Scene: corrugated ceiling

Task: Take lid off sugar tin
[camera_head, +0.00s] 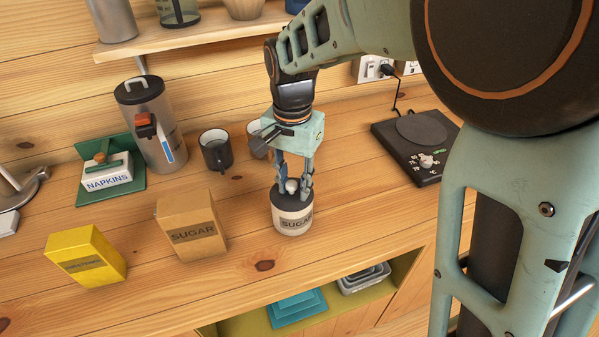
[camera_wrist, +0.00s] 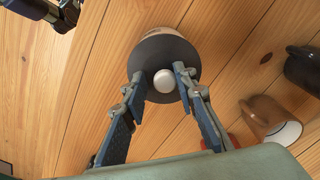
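The sugar tin (camera_head: 294,222) stands upright on the wooden counter, a cream cylinder labelled SUGAR. Its dark round lid (camera_head: 284,203) sits on top, with a pale ball knob (camera_head: 291,186) at the centre. In the wrist view the lid (camera_wrist: 165,50) and knob (camera_wrist: 164,81) show from above, with a little of the tin's side behind. My gripper (camera_head: 292,178) points down over the tin, its fingers on either side of the knob. In the wrist view my gripper (camera_wrist: 159,76) is open, with a clear gap left of the knob and a smaller one right.
Two mugs (camera_head: 216,150) stand behind the tin. A cardboard sugar box (camera_head: 190,222) and a yellow box (camera_head: 86,256) stand to the left. A black scale (camera_head: 415,145) lies at the right. A metal canister (camera_head: 150,120) and napkin holder (camera_head: 108,178) stand at the back left. The counter beside the tin is clear.

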